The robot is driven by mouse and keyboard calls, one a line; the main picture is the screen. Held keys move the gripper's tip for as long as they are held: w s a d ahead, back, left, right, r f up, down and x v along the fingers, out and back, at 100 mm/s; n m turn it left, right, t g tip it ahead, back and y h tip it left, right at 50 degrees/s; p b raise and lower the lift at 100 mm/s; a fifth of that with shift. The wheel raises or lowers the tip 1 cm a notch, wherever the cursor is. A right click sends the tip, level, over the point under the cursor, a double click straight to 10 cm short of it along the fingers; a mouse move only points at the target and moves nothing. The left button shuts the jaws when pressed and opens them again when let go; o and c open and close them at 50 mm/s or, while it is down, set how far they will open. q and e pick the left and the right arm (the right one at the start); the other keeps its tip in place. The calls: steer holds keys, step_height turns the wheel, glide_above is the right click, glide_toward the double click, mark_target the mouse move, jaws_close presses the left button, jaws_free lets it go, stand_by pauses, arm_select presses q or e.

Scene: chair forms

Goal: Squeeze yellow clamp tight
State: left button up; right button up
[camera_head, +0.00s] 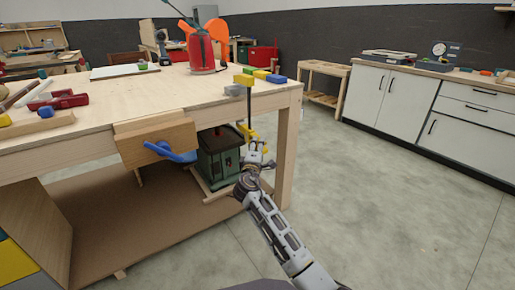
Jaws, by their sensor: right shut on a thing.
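The yellow clamp hangs upright on the right part of the workbench's front edge. Its yellow upper jaw (244,79) lies over the tabletop, with a dark bar running down from it. Its yellow lower part (243,129) is below the tabletop. My right gripper (254,149) reaches up from below and is shut on the lower part of the clamp; the fingers are small and the exact grip is hard to see. My left gripper is not in view.
The wooden workbench (150,100) carries a red container (201,54) and coloured blocks (261,75) near the clamp. A vise with a blue handle (170,152) juts from its front. A green house-shaped box (219,155) stands beneath. The floor (390,200) at right is clear.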

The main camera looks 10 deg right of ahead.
steer(key=shift+w+a+r, duration=0.1)
steer(key=shift+w+a, duration=0.05)
steer(key=shift+w, duration=0.05)
stand_by(0.6)
steer(key=o, duration=1.2)
steer(key=shift+o, duration=0.5)
steer(key=shift+r, duration=0.15)
steer(key=shift+r+p, duration=0.35)
steer(key=shift+w+f, duration=0.1)
steer(key=shift+w, duration=0.05)
steer(key=shift+w+d+f+b, duration=0.1)
steer(key=shift+w+d+b, duration=0.1)
steer(key=shift+w+b, duration=0.1)
steer(key=shift+w, duration=0.1)
